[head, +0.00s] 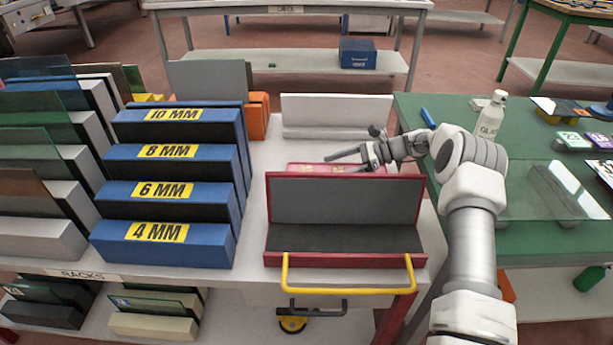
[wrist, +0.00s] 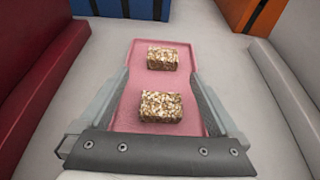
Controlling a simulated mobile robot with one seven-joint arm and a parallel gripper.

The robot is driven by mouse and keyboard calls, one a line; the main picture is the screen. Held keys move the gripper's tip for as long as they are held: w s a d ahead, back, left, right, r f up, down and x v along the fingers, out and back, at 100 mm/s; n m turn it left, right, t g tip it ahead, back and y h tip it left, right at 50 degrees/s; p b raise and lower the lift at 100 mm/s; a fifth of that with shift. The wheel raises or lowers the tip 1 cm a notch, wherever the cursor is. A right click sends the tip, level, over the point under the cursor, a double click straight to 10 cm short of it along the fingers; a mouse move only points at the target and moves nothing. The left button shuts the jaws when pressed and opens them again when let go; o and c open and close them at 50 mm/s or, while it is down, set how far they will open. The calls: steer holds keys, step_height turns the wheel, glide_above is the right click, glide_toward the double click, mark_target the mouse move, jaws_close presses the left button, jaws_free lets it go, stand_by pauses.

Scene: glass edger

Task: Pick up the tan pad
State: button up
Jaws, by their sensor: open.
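Two speckled tan-brown pads lie on a pink tray (wrist: 126,108). In the wrist view, the near tan pad (wrist: 161,106) is between my open fingers, and the far tan pad (wrist: 162,59) is beyond it, near the tray's far end. My gripper (wrist: 158,82) is open and empty, with its fingers along the two sides of the tray. I cannot tell its exact height above the pads. In the head view, my gripper (head: 340,161) is over the pink tray (head: 296,167), which is mostly hidden behind the red box.
A red box (head: 346,262) with grey lining and a yellow handle stands in front of the tray. A white block (head: 337,113) stands behind it. Blue thickness racks (head: 176,200) are at left. A green table (head: 412,113) with a spray bottle (head: 491,117) is at right.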

mark_target(316, 170)
steer(key=shift+b+x, duration=0.85)
steer(key=shift+x, duration=1.85)
steer(key=shift+w+r, duration=0.2)
steer(key=c, duration=1.4)
